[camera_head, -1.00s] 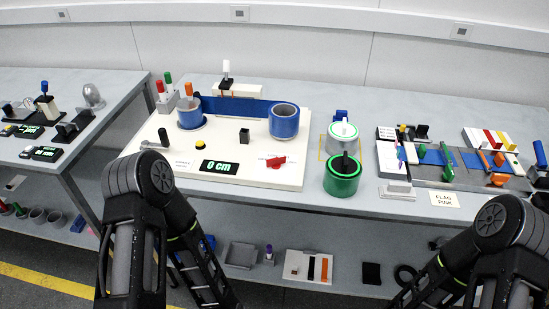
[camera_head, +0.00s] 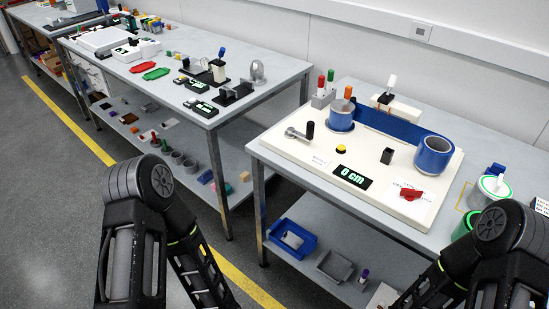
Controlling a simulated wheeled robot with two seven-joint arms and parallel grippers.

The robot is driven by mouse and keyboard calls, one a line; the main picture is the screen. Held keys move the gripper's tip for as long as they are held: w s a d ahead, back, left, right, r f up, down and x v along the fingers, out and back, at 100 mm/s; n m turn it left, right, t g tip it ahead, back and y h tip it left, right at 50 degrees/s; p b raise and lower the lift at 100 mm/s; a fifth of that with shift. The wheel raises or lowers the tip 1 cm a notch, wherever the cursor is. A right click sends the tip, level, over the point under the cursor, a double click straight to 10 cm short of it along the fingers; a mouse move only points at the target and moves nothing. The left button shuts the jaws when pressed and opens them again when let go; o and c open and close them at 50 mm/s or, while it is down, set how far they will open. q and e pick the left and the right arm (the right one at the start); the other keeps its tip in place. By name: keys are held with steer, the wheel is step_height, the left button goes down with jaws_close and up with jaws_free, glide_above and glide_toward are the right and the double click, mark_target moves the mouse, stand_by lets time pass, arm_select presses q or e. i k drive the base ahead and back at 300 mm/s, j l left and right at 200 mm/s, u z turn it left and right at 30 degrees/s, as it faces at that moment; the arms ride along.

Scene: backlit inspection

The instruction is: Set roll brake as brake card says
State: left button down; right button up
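A white board (camera_head: 290,149) on the near bench carries a blue web (camera_head: 385,121) running between two blue-rimmed rolls, the left roll (camera_head: 341,114) and the right roll (camera_head: 434,155). A red lever (camera_head: 408,194), possibly the brake, sits on a small printed scale near the board's right front. A small printed label (camera_head: 321,161) lies by the crank (camera_head: 301,132); its text is too small to read. I cannot tell which print is the brake card. A display (camera_head: 352,177) reads "0 cm". Both my arms show at the bottom, away from the board; neither gripper is in view.
A second bench (camera_head: 200,75) stands left with devices and red and green trays. A gap separates the benches. Markers in a holder (camera_head: 323,98) stand behind the board. The lower shelf holds a blue bin (camera_head: 291,240).

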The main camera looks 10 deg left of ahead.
mark_target(409, 194)
steer(key=i+j, duration=0.15)
steer(key=j, duration=0.2)
steer(key=i+j, duration=0.15)
steer(key=j, duration=0.2)
steer(key=j+z, duration=0.15)
steer(key=z, duration=2.05)
